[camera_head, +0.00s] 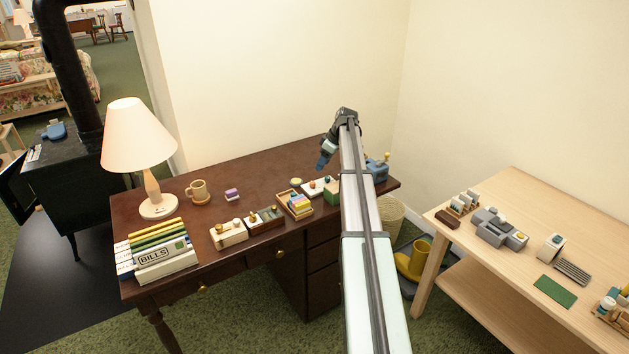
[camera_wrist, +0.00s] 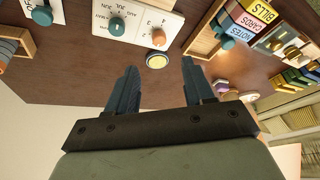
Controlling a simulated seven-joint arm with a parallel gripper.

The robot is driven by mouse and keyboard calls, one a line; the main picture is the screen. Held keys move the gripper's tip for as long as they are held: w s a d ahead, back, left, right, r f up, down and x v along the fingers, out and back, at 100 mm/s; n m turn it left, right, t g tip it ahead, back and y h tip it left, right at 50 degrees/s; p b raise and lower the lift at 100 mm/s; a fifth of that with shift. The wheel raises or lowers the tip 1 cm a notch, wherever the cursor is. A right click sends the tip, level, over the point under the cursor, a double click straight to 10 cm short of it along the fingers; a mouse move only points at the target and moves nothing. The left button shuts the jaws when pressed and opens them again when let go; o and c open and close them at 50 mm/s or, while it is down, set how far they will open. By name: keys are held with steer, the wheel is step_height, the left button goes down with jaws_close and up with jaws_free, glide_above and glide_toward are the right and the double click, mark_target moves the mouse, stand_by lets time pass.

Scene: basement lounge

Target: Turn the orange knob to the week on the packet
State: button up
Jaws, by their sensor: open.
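The orange knob (camera_wrist: 158,38) sits on a white dial board (camera_wrist: 138,17), beside a teal knob (camera_wrist: 117,25) with a ring of month letters. In the head view the board (camera_head: 312,189) lies on the dark desk, partly behind my arm. My gripper (camera_wrist: 160,72) is open and empty, its fingers apart, above the desk and short of the orange knob in the wrist view. It also shows in the head view (camera_head: 322,163). I cannot make out a packet with a week on it.
A round yellow-topped item (camera_wrist: 157,61) lies beside the board, between my fingertips in the picture. A wooden tray of coloured labelled blocks (camera_head: 296,204) is close by. A lamp (camera_head: 151,190), mug (camera_head: 198,190) and BILLS box (camera_head: 164,258) stand left. The desk's back middle is clear.

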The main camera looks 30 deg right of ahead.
mark_target(313, 182)
steer(key=x, duration=1)
steer(key=shift+s, duration=0.1)
steer(key=shift+c, duration=0.3)
jaws_close()
